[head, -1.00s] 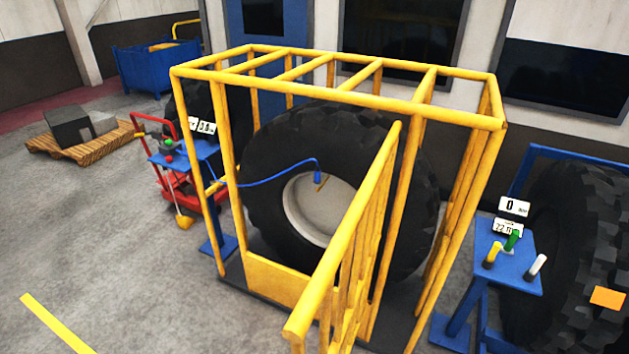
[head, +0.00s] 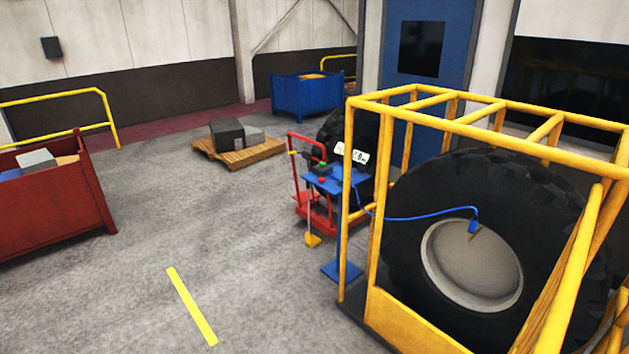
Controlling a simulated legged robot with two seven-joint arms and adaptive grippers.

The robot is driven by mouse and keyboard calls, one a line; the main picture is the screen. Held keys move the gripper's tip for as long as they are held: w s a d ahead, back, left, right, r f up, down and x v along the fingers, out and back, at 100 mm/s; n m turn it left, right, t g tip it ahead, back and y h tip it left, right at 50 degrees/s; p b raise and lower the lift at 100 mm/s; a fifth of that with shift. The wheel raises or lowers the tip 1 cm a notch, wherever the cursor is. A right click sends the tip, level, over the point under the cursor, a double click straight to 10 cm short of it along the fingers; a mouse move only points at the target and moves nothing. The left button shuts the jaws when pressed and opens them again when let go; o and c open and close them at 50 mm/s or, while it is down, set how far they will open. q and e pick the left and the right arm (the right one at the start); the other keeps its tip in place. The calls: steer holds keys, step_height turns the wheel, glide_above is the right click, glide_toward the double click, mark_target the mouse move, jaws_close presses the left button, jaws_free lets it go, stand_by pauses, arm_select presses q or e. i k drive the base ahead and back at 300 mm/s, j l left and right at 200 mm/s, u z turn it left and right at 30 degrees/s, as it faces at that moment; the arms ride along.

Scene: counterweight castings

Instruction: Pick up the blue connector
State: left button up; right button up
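The blue connector (head: 473,227) is at the end of a blue hose (head: 420,217), at the upper edge of the pale wheel hub (head: 470,262). The hub sits in a large black tyre (head: 400,250) inside a yellow cage (head: 376,225). The hose runs left from the connector toward a blue stand with a small blue table (head: 336,180). Whether the connector is attached to the wheel is too small to tell. Neither of my grippers is in view.
A red cart (head: 318,212) stands left of the cage. A pallet (head: 238,149) with grey blocks and a blue bin (head: 300,97) are behind. A red bin (head: 50,205) is at the left. The grey floor around the yellow stripe (head: 192,306) is clear.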

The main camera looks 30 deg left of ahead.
mark_target(474, 222)
steer(key=i+j, duration=0.1)
steer(key=j, duration=0.25)
steer(key=i+j+u, duration=0.1)
steer(key=j, duration=0.25)
steer(key=i+j, duration=0.15)
steer(key=j, duration=0.2)
steer(key=i+j, duration=0.15)
steer(key=j, duration=0.2)
steer(key=i+j+u, duration=0.1)
steer(key=j, duration=0.25)
steer(key=i+j, duration=0.2)
steer(key=j, duration=0.15)
steer(key=u, duration=0.05)
